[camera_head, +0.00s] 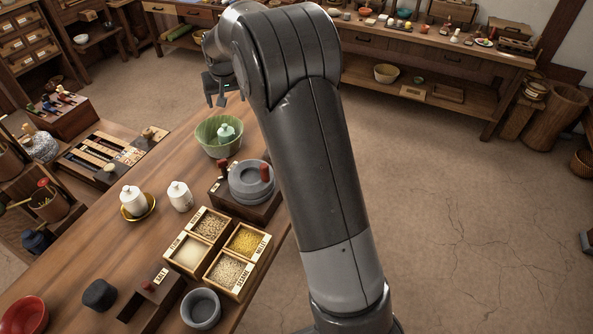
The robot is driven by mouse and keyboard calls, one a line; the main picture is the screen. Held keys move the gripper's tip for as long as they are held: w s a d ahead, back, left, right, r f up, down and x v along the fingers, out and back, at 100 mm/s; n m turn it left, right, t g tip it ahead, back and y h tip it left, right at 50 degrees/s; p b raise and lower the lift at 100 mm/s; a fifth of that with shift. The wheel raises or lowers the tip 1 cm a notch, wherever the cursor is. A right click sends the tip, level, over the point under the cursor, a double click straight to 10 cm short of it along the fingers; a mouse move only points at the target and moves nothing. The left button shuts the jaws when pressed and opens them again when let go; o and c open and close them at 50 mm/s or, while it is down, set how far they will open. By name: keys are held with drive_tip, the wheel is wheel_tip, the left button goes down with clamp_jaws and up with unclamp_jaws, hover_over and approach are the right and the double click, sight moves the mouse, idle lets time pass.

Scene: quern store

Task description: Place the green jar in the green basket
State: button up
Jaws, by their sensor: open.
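The green basket (207,140) stands on the wooden table near its far end. The green jar (226,134), pale green with a small lid knob, is inside the basket and appears upright. The basket wall hides the lower part of the jar. My gripper (216,101) is above and beyond the basket in the picture, fingers pointing down. Its fingers are apart with nothing between them, and it is clear of the jar.
A grey quern (250,182) stands close in front of the basket. Two white lidded jars, one (133,201) on a yellow dish (149,211), stand to the left. Labelled grain boxes (187,254) and a grey bowl (201,308) are nearer. Open floor lies right.

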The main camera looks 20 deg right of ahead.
drive_tip(key=s+d+r, duration=0.2)
drive_tip(key=s+r, duration=0.4)
drive_tip(key=s, duration=0.5)
drive_tip(key=s+d+r, duration=0.2)
drive_tip(key=s+r, duration=0.5)
drive_tip(key=s, duration=0.4)
drive_tip(key=s+d+f, duration=0.1)
drive_tip(key=s+f, duration=0.1)
drive_tip(key=s, duration=0.9)
drive_tip(key=s+d+f+t, duration=0.1)
drive_tip(key=s, duration=1)
drive_tip(key=shift+s+d+f, duration=0.2)
drive_tip(key=shift+s+f, duration=0.1)
drive_tip(key=shift+f, duration=0.05)
